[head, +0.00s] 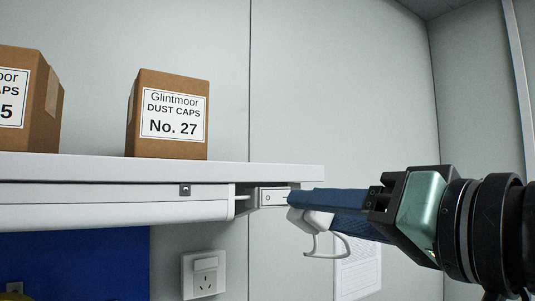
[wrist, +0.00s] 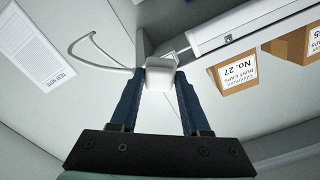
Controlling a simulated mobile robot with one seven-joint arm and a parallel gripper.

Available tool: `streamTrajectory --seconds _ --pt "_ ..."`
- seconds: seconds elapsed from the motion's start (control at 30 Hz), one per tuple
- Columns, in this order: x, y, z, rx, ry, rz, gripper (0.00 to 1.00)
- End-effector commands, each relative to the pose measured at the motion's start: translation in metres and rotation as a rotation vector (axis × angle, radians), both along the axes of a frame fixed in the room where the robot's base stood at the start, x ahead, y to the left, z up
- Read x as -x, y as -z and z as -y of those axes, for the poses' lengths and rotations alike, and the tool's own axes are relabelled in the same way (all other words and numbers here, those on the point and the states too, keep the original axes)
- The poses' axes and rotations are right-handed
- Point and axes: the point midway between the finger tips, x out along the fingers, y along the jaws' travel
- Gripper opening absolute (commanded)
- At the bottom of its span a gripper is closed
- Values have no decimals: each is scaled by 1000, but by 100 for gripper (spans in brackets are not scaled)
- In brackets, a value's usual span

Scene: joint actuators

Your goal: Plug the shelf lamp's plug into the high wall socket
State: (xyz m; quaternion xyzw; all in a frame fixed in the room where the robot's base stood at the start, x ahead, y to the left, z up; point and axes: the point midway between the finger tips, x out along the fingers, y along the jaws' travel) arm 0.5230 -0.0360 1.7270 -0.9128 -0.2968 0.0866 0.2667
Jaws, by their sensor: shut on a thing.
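The white plug (head: 312,220) is between the blue fingers of my gripper (head: 299,205), which is shut on it. In the wrist view the plug (wrist: 160,74) sits between the two fingertips (wrist: 161,77). Its white cable (wrist: 84,48) loops out to the left there and hangs below the fingers in the head view. The shelf lamp (head: 110,203) is a long white bar under the shelf. A white wall socket (head: 204,275) with dark slots is on the wall below the shelf, left of and below my gripper. The plug is apart from this socket. The plug's pins are hidden.
A paper notice (wrist: 40,45) hangs on the wall.

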Motion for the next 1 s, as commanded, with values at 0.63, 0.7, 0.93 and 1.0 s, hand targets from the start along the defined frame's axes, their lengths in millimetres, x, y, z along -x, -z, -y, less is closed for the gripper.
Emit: streamTrajectory --seconds 0.63,0.7,0.93,1.0 --pt "3 55 -4 -254 1 -185 2" --pt "3 60 -5 -280 0 -203 2" --pt "4 77 -6 -363 0 -264 2" --pt "4 79 -6 -379 0 -275 2"
